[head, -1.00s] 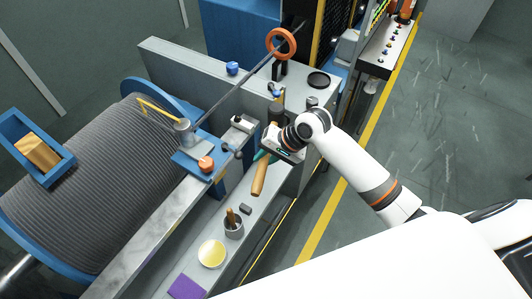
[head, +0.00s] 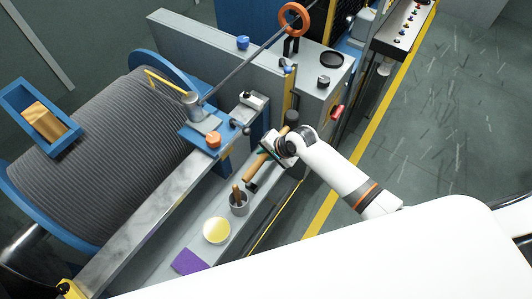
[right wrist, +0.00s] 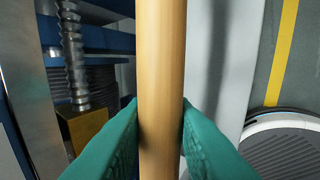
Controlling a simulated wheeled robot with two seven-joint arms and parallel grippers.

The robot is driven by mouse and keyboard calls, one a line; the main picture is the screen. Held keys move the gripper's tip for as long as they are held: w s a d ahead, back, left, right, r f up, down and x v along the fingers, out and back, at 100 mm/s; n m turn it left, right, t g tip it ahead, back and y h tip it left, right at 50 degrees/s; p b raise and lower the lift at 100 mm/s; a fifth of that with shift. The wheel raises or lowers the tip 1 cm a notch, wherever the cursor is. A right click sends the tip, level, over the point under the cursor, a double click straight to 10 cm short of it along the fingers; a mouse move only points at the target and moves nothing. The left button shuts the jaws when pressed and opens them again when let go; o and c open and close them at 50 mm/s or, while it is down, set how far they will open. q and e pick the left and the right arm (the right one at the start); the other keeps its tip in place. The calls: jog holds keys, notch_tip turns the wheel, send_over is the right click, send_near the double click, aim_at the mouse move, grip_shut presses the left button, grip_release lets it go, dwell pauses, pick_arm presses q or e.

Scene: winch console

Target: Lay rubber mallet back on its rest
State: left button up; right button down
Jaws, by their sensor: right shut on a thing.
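The rubber mallet has a tan wooden handle (head: 256,167) and a black head (head: 291,118). My right gripper (head: 268,151) is shut on the handle, above the grey ledge in the head view. The handle slants, with the head toward the grey cabinet and the free end toward the cup. In the right wrist view the green fingers (right wrist: 160,145) press on both sides of the upright-looking handle (right wrist: 161,70); the head is out of that view. I cannot make out the mallet's rest for certain. My left gripper is not in view.
The grey ledge holds a cup (head: 239,207) with a wooden-handled tool, a yellow disc (head: 216,230) and a purple cloth (head: 190,262). A small dark block (head: 251,187) lies near the handle's end. The cable drum (head: 100,150) is left; the grey cabinet (head: 312,95) stands beyond.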

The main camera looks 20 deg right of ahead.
notch_tip(320, 180, down, 3)
jog(key=shift+r+b, duration=0.15)
jog(key=shift+b, duration=1.05)
jog(key=shift+f+b, duration=0.55)
jog(key=shift+f, duration=1.05)
jog(key=c, duration=1.1)
grip_release()
jog(key=shift+c, duration=0.2)
jog(key=v, duration=1.2)
